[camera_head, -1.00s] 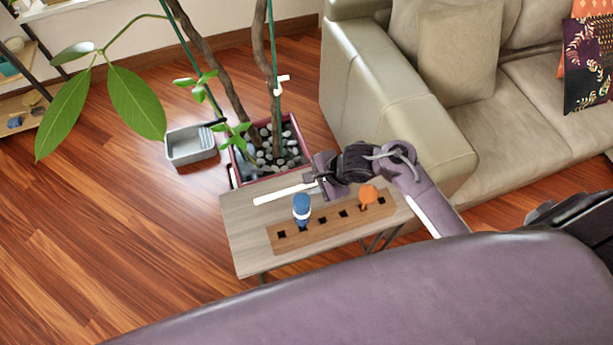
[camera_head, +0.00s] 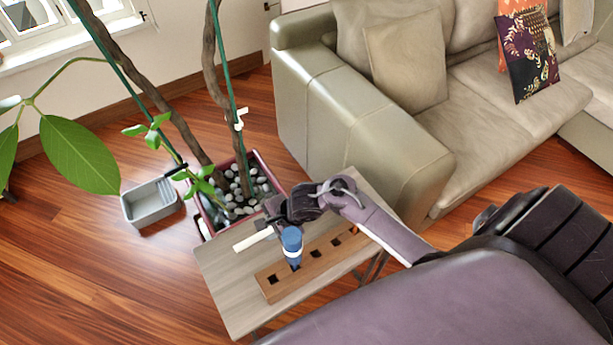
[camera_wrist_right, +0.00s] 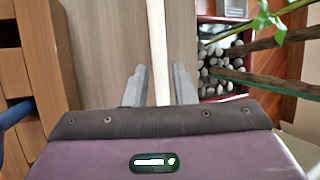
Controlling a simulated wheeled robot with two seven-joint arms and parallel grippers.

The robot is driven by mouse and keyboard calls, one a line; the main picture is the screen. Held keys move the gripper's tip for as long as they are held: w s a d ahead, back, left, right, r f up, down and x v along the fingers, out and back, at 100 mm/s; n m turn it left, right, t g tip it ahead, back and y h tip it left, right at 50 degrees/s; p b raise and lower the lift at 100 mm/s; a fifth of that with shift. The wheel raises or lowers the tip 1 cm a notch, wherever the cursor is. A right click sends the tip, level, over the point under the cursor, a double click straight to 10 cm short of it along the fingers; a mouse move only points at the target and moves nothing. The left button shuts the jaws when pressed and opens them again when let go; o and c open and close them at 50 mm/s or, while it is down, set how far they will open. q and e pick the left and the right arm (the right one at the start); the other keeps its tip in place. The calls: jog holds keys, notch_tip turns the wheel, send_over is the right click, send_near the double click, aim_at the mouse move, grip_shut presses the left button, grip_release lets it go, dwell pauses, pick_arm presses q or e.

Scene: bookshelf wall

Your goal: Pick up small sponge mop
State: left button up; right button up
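A thin white stick (camera_head: 251,241), likely the small sponge mop's handle, lies on the small wooden table (camera_head: 222,272). Its right part is hidden by my right gripper (camera_head: 272,222), and I see no sponge head. In the right wrist view the white stick (camera_wrist_right: 158,35) runs between the two grey fingers of my right gripper (camera_wrist_right: 160,75). The fingers stand open on either side of it, with a small gap visible. My left gripper is not in view.
A wooden block with square holes (camera_head: 313,262) holds a blue-topped item (camera_head: 292,245) close to my gripper. An orange item (camera_head: 354,230) is mostly behind my right arm. A planter with pebbles (camera_head: 240,192), a grey tray (camera_head: 150,203) and a sofa (camera_head: 345,130) surround the table.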

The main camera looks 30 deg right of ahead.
aim_at(261, 236)
jog(key=x, duration=0.4)
jog(key=shift+b, duration=0.4)
jog(key=shift+s+f, duration=0.1)
jog(key=shift+s, duration=0.15)
grip_shut()
